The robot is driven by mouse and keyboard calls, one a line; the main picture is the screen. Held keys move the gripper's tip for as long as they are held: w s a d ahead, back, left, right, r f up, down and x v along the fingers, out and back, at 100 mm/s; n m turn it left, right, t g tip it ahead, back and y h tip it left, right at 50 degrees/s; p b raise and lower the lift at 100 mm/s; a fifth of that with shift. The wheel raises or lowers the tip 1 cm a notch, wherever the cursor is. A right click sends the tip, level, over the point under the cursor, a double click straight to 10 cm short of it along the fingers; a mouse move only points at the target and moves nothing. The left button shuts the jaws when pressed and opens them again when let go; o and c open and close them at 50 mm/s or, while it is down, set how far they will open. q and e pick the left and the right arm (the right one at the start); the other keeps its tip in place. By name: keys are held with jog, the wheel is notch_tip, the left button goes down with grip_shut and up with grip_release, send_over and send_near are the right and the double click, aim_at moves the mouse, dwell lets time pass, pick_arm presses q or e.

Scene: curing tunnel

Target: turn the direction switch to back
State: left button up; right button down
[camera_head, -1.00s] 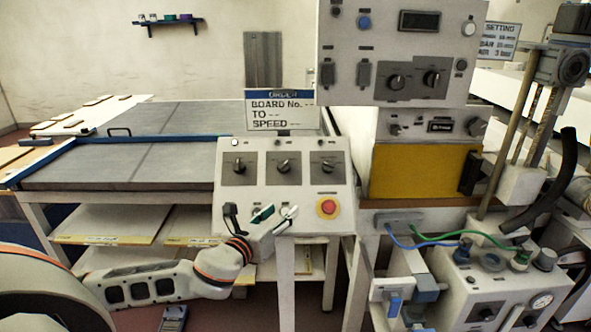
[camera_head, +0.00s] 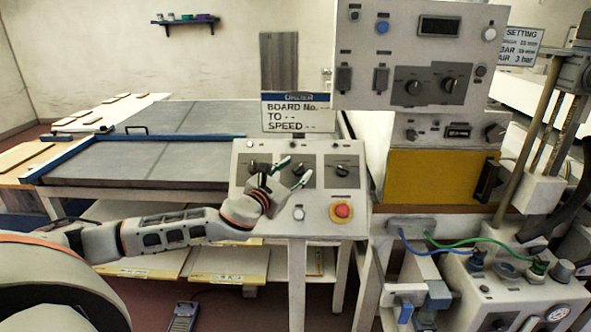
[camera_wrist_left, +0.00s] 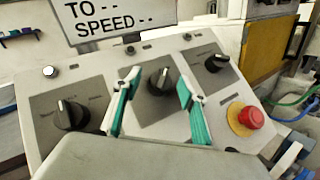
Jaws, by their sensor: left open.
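A light control box (camera_head: 245,200) with a sloped panel carries three dark rotary knobs in a row. The labels are too small to read, so I cannot tell by lettering which is the direction switch. My left gripper (camera_head: 294,170) is open in front of the middle knob. In the left wrist view its green-padded fingers (camera_wrist_left: 158,80) stand on either side of the middle knob (camera_wrist_left: 158,82), with a gap on each side. That knob's pale mark points up, slightly right. The left knob (camera_wrist_left: 70,115) and right knob (camera_wrist_left: 215,62) are outside the fingers. My right gripper is not in view.
A red emergency button (camera_head: 342,211) on a yellow ring sits low right on the panel; it also shows in the left wrist view (camera_wrist_left: 250,117). A sign (camera_head: 298,112) stands behind the box. A larger control cabinet (camera_head: 425,60) rises at the right.

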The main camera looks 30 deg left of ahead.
pick_arm(q)
jog(key=shift+w, duration=0.3)
jog(key=c, duration=1.1)
